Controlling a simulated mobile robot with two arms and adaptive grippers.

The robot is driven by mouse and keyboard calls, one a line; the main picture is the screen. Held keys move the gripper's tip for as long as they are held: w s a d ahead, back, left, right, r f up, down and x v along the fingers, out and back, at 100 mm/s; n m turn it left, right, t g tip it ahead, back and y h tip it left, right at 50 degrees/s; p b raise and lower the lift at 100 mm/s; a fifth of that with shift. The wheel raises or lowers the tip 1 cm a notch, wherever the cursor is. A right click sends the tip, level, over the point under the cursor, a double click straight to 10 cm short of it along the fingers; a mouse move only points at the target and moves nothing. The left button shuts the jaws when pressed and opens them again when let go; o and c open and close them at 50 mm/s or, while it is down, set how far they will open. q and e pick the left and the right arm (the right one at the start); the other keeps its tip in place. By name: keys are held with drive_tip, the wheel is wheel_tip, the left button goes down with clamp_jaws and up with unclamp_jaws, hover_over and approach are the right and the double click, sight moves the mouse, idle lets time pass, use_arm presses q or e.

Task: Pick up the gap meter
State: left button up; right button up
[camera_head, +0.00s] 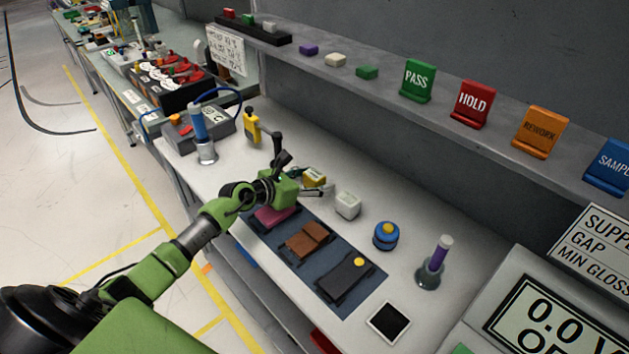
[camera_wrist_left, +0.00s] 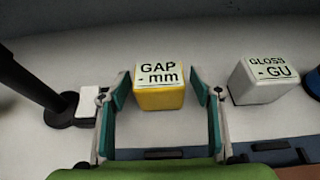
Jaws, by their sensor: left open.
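The gap meter is a small yellow block with a white top marked "GAP - mm" (camera_wrist_left: 160,86). In the left wrist view it stands upright between the two fingers of my left gripper (camera_wrist_left: 161,100), with a gap to each finger. In the head view the gap meter (camera_head: 315,177) is partly hidden by my left gripper (camera_head: 318,189), which reaches in over the bench. The left gripper is open and empty. My right gripper is not in view.
A white gloss meter (camera_wrist_left: 262,82) stands just right of the gap meter; it also shows in the head view (camera_head: 348,205). A dark post on a round base (camera_wrist_left: 62,108) stands at left. A dark mat (camera_head: 335,252) with sample parts lies in front. A blue round item (camera_head: 386,237) is farther right.

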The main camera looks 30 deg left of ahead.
use_arm(q)
drive_tip(key=c, duration=1.3)
drive_tip(key=shift+r, duration=0.2)
